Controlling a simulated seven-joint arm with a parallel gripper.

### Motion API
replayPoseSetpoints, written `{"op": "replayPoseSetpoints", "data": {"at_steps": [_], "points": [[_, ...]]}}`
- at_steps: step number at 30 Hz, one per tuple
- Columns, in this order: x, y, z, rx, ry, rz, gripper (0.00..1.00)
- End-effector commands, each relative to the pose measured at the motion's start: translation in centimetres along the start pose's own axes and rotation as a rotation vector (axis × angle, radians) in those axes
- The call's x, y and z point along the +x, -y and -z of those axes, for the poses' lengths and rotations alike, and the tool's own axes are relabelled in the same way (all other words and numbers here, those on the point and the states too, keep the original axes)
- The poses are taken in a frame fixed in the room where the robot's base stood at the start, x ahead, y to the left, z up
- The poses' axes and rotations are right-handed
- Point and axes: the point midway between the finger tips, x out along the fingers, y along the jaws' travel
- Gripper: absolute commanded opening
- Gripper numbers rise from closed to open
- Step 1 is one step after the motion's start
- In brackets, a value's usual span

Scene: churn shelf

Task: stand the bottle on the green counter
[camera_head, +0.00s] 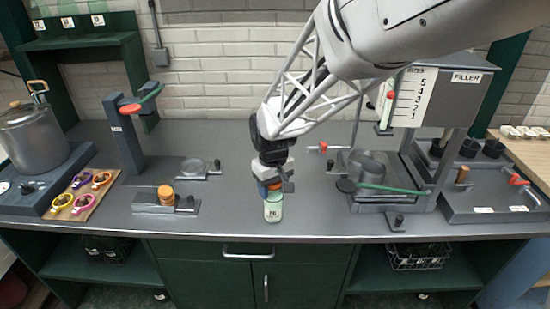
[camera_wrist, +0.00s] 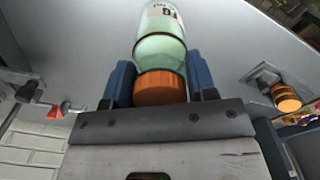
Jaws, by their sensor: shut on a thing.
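The bottle (camera_head: 273,208) is pale green with a white label and stands upright near the front edge of the counter, at the middle. In the wrist view the bottle (camera_wrist: 162,45) shows its orange cap (camera_wrist: 160,88) between two blue fingers. My gripper (camera_head: 270,187) is above the bottle and shut on it at the cap end; it also shows in the wrist view (camera_wrist: 160,80). The counter (camera_head: 310,220) has a grey top over dark green cabinets. I cannot tell whether the bottle's base touches the top.
The filler machine (camera_head: 385,190) with a green lever stands to the right. A pot (camera_head: 30,140) and a board of colored rings (camera_head: 82,195) are at far left. The counter around the bottle is clear.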

Motion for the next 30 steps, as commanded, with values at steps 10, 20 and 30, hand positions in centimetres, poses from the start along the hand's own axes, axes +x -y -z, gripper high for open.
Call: {"op": "replayPoseSetpoints", "data": {"at_steps": [10, 20, 30], "points": [[0.14, -0.01, 0.02, 0.0, -0.001, 0.0, 0.19], [0.15, -0.01, 0.01, 0.0, 0.0, 0.0, 0.79], [0.21, 0.0, -0.01, 0.0, 0.001, 0.0, 0.71]]}}
